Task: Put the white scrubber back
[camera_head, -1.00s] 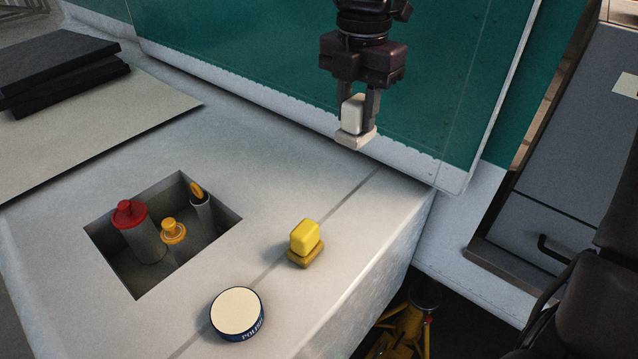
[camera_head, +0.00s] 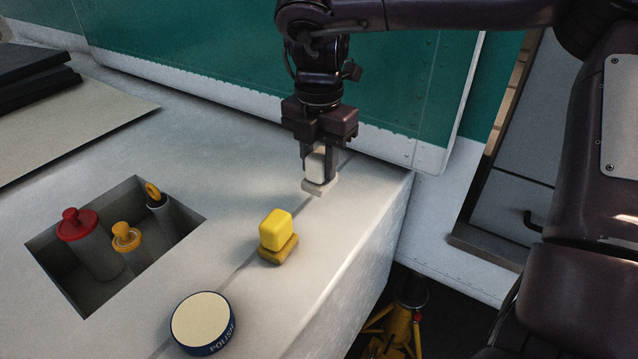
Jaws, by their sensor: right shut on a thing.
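The white scrubber (camera_head: 319,187) has a pale block handle on a wider flat base. My right gripper (camera_head: 318,168) is shut on its handle and points down. The scrubber is upright, low over or on the white top near its right end; I cannot tell whether it touches. A yellow scrubber (camera_head: 277,232) of like shape stands on the surface, nearer to me and to the left of the white one. My left gripper is not in view.
A round polish tin (camera_head: 203,320) stands in front. A recessed square well (camera_head: 70,283) at left holds a red-capped bottle (camera_head: 92,245) and yellow-topped items. A green panel (camera_head: 200,50) rises behind. The worktop (camera_head: 345,250) ends at right, with a yellow stand (camera_head: 400,325) below.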

